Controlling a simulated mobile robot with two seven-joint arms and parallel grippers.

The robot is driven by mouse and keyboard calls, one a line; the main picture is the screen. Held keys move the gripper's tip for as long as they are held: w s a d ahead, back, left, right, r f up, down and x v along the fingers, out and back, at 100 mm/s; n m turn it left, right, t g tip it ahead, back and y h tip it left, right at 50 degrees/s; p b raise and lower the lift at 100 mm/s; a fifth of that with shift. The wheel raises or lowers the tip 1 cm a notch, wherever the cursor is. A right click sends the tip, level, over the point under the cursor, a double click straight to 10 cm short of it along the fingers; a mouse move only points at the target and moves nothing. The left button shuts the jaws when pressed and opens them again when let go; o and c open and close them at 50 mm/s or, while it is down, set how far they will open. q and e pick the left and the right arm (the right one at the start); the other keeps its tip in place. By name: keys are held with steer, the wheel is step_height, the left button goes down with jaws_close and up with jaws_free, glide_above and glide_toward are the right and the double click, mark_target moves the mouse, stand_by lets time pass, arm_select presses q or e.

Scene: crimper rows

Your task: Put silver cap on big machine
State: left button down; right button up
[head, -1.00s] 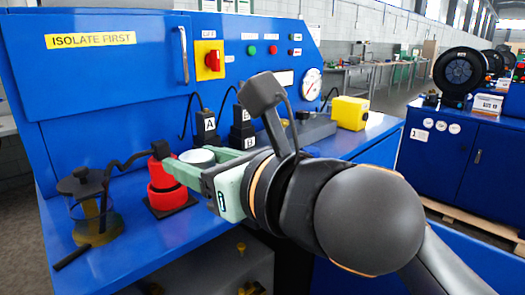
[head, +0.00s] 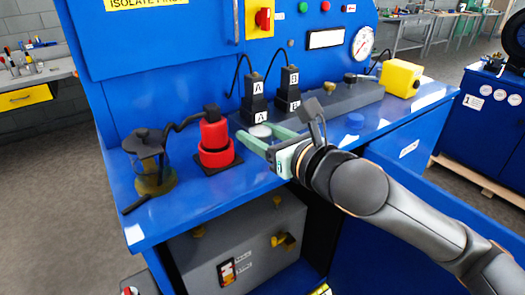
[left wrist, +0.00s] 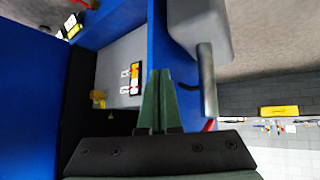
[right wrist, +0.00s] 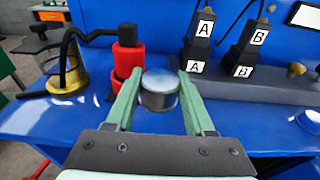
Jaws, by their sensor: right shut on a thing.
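The silver cap (right wrist: 159,91) is a short round metal piece with a pale top. It sits between the fingertips of my right gripper (right wrist: 160,92), which is shut on it. In the head view, the cap (head: 259,131) and the right gripper (head: 261,136) are over the blue bench, right of a red cylinder. I cannot tell whether the cap touches the bench. My left gripper (left wrist: 158,75) is shut and empty, with its fingers together. A black ring-shaped machine (head: 514,38) on a blue cabinet is cut off at the right edge. I cannot tell which machine is the big one.
The blue bench (head: 160,215) holds a glass press pot (head: 152,165), the red cylinder (head: 214,145), black blocks marked A (head: 257,102) and B (head: 289,88), and a yellow box (head: 401,78). A grey case (head: 245,245) stands below. Grey floor is open at left.

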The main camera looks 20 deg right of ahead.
mark_target(262, 164)
steer(key=shift+w+d+f, duration=0.25)
steer(key=shift+w+f, duration=0.3)
steer(key=shift+f, duration=0.25)
steer(key=shift+w+d+f, duration=0.15)
steer(key=shift+w+f, duration=0.25)
steer(key=f, duration=0.1)
steer(key=f+b, duration=0.1)
steer(key=f, duration=0.1)
steer(key=shift+w+d+f, duration=0.1)
steer(key=shift+w+f, duration=0.05)
steer(key=shift+w, duration=0.2)
arm_select(q)
steer(key=shift+w+d+r, duration=0.15)
steer(key=shift+w+d, duration=0.65)
steer(key=shift+w, duration=0.05)
arm_select(e)
steer(key=shift+f, duration=0.25)
steer(key=shift+f, duration=0.2)
steer(key=o, duration=1.3)
arm_select(q)
steer(key=shift+s+h, duration=0.15)
steer(key=shift+h, duration=0.15)
arm_select(e)
steer(key=shift+r, duration=0.1)
